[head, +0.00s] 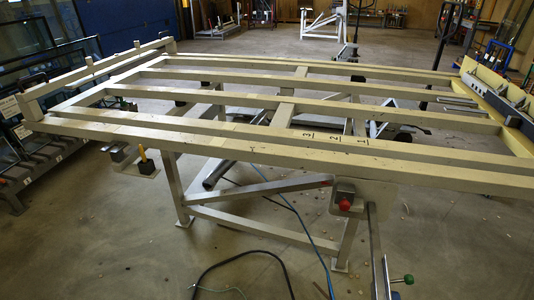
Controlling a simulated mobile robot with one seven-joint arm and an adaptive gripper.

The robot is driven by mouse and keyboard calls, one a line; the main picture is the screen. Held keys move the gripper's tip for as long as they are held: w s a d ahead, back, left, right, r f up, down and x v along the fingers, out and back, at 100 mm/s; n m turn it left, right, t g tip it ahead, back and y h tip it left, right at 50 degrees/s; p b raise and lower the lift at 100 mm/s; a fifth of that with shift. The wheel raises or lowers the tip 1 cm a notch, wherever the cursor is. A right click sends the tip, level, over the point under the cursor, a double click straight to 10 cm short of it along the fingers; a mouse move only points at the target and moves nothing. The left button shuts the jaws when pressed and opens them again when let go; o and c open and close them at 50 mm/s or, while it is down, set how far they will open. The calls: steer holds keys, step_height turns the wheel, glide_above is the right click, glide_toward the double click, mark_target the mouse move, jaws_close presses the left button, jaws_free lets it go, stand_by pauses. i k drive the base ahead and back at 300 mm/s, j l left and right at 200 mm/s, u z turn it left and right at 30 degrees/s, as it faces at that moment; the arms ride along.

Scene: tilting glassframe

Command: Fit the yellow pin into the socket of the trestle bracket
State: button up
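A small yellow pin (143,154) stands upright below the front beam, left of the middle in the head view. Its lower end meets a darker block on a small light plate (132,167), which looks like the trestle bracket. The parts are too small to tell whether the pin sits in a socket or only rests there. A grey metal piece (118,154) is beside it to the left, under the beam. My gripper is not in view.
A large cream tilting frame (250,150) of long beams fills the middle. A red button (345,205) and a green knob (408,279) are at the front right. Dark cables (240,256) lie on the floor. Glass racks (30,150) stand left. The front left floor is clear.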

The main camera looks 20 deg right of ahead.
mark_target(122, 165)
steer(key=i+j, duration=1)
steer(key=i, duration=0.15)
steer(key=l+z, duration=0.05)
